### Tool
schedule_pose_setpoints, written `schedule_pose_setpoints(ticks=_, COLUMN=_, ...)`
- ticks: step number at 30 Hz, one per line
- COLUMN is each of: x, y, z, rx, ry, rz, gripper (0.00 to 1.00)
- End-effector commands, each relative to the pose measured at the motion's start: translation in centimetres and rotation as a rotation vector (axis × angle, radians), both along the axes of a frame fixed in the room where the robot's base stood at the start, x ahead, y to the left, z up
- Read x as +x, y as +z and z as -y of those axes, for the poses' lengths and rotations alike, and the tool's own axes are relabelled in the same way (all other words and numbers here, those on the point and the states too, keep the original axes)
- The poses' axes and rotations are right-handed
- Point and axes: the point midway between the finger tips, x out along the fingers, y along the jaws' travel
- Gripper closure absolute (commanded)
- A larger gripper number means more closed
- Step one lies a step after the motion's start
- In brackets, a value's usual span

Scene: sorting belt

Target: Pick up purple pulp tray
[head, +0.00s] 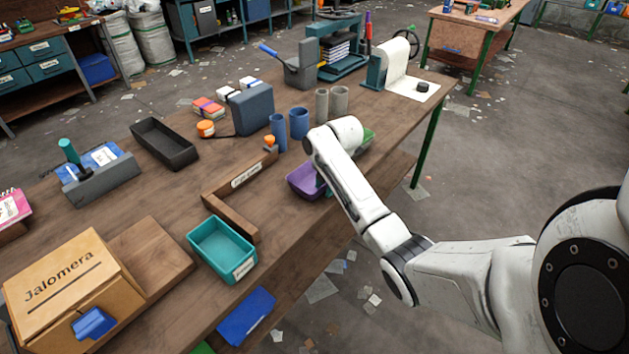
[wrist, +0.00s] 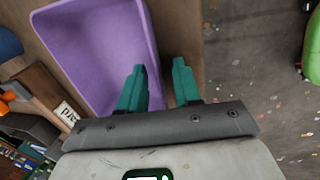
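The purple pulp tray (head: 303,178) sits on the wooden bench near its front edge, partly hidden behind my arm in the head view. In the wrist view the tray (wrist: 95,45) fills the upper left and looks empty. My gripper (wrist: 159,85) is open, with two teal fingers apart. One finger appears over the inside of the tray and the other outside it, with the tray's right wall between them. I cannot tell how far down the fingers reach, and neither finger is seen to press the wall. In the head view my gripper (head: 322,183) is mostly hidden.
Blue cups (head: 298,123) and a wooden divider (head: 240,185) with a label are close behind and left. A teal tray (head: 221,247) is at the front left. The bench edge drops to open floor on the right.

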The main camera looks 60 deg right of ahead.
Motion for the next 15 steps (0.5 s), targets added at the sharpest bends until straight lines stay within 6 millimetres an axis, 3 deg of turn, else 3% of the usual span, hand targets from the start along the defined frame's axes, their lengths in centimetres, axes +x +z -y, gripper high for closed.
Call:
schedule_pose_setpoints(ticks=8, x=0.07, y=-0.27, z=0.04, rx=0.000, ry=-0.001, rz=0.001, gripper=0.68)
schedule_pose_setpoints(ticks=15, x=0.07, y=-0.25, z=0.02, rx=0.000, ry=0.000, rz=0.001, gripper=0.91)
